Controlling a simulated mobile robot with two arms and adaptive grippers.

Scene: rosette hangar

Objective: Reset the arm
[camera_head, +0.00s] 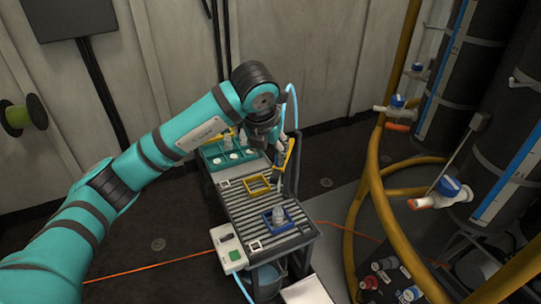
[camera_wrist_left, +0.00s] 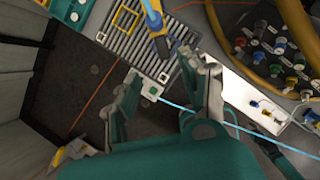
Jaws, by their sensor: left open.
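My left arm (camera_head: 165,145), teal with dark bands, reaches from the lower left to above the slatted cart. My left gripper (camera_head: 264,132) is dark and hangs at the far part of the cart, partly hidden by its own wrist. In the left wrist view the two fingers of the left gripper (camera_wrist_left: 163,92) stand wide apart with nothing held between them. The floor and a small white-green box (camera_wrist_left: 150,88) show beyond the gap. My right gripper is not in view.
The slatted cart (camera_head: 238,207) carries a green rack (camera_head: 212,150) with bottles, a yellow frame (camera_head: 257,187) and a clear bottle (camera_head: 279,214) in a blue frame. A yellow-black tool (camera_head: 284,157) with a blue hose is close beside the gripper. Yellow pipes (camera_head: 372,180) and dark tanks stand right.

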